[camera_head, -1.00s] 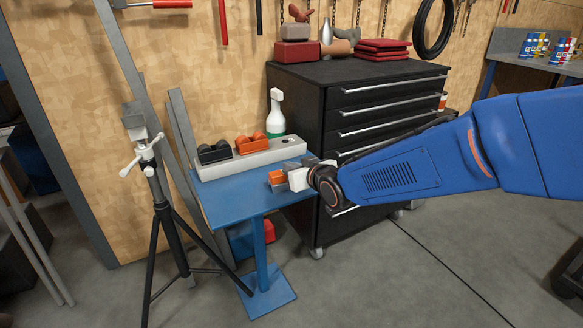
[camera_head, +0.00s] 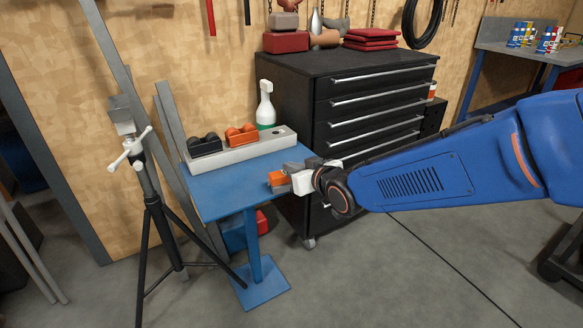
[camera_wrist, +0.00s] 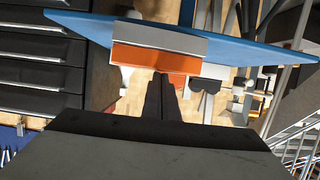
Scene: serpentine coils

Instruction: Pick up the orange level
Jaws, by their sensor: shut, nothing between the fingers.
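The orange level (camera_wrist: 155,60) shows in the wrist view as an orange block with a grey strip along it, at the blue table (camera_wrist: 232,48). In the head view the orange part (camera_head: 277,179) shows at the table's right front edge, just beyond my gripper. My gripper (camera_wrist: 162,80) is shut and empty. Its dark fingertips point at the level's orange face and overlap its lower edge in the wrist view; I cannot tell whether they touch. In the head view the wrist hides the fingers and part of the level.
A light grey tray (camera_head: 262,149) on the table has a black item (camera_head: 205,146) and an orange item (camera_head: 242,136) on it. A spray bottle (camera_head: 265,106) stands behind. A black drawer cabinet (camera_head: 292,140) is close to the right, a tripod stand (camera_head: 152,190) to the left.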

